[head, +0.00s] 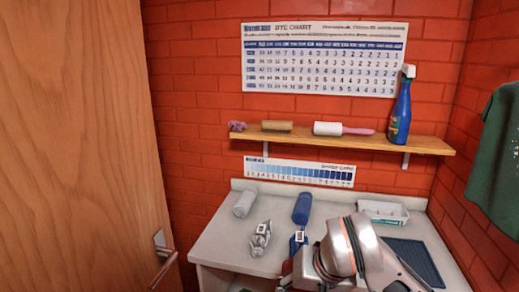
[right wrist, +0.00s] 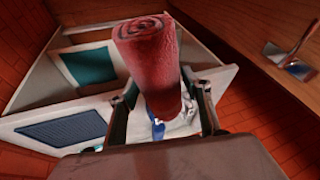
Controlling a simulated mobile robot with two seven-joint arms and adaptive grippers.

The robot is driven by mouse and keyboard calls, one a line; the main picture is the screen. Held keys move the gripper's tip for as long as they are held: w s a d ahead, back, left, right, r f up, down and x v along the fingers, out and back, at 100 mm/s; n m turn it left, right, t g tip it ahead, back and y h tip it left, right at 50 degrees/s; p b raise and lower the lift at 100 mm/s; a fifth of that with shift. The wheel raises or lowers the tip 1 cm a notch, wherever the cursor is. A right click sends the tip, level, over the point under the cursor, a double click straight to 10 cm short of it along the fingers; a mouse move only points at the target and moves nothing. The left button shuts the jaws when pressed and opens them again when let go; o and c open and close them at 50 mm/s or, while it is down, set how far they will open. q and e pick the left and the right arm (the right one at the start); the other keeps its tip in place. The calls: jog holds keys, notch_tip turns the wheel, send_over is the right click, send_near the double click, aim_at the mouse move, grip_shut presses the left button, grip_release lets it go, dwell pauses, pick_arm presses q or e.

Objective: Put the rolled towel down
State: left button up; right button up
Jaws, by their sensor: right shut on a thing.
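A red rolled towel (right wrist: 150,60) stands out between the fingers of my right gripper (right wrist: 163,108) in the right wrist view, its spiral end toward the top. The gripper is shut on it, a finger on each side. In the head view my right arm reaches over the front of the white counter (head: 222,240) and hides most of the gripper and the towel. Only a small reddish patch shows at the arm's left edge. I cannot tell how high the towel is above the counter. My left gripper is in neither view.
On the counter are a grey roll (head: 245,202), a blue roll (head: 302,208), a silver item (head: 261,238), a white tray (head: 383,212) and a dark blue mat (head: 418,260). A shelf (head: 425,146) holds a spray bottle (head: 400,112). A wooden door (head: 80,150) stands left. The counter's front left is bare.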

jog(key=s, duration=0.1)
jog(key=s+a+n, duration=0.1)
jog(key=s, duration=0.1)
jog(key=shift+s+a+f+n+y, duration=0.2)
jog(key=shift+a+f+n+y, duration=0.05)
jog(key=shift+a+n+y, duration=0.1)
jog(key=shift+w, duration=0.1)
jog(key=w+d+r+m+h, duration=0.2)
jog(key=w+d+m, duration=0.3)
jog(key=w+d, duration=0.4)
jog(key=w+d+r+m+h, duration=0.25)
jog(key=w+d+m, duration=0.2)
jog(key=d, duration=0.35)
jog(key=w+d+r+m+g+h, duration=0.1)
jog(key=w+d+r+m, duration=0.35)
jog(key=d, duration=0.35)
jog(key=w+d+r+m+h, duration=0.25)
jog(key=w+d, duration=0.25)
jog(key=d, duration=0.4)
jog(key=shift+m+y, duration=0.45)
jog(key=shift+m, duration=0.05)
notch_tip(320, 180, down, 20)
jog(key=shift+s+a+r, duration=0.15)
